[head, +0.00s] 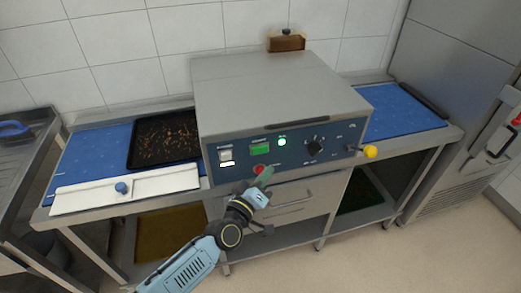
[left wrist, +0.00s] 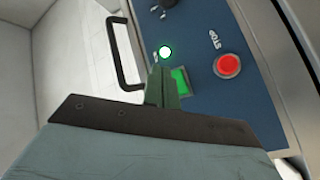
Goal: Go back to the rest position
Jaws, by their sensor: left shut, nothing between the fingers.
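My left gripper (head: 264,177) is shut and empty, in front of the oven's control panel just below its buttons in the head view. In the left wrist view its green fingers (left wrist: 160,87) are together and overlap the edge of the green button (left wrist: 181,82); I cannot tell whether they touch it. The grey deck oven (head: 270,85) has a blue control panel (head: 298,152) with a lit green lamp (head: 282,142), a black knob (head: 315,144) and a red stop button (head: 259,170), partly behind my gripper. My right gripper is in neither view.
A black tray with bits in it (head: 133,157) lies on the blue mat left of the oven. A white board (head: 150,185) with a blue knob lies in front. A yellow ball knob (head: 370,151) sticks out at the oven's right. The floor at front right is clear.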

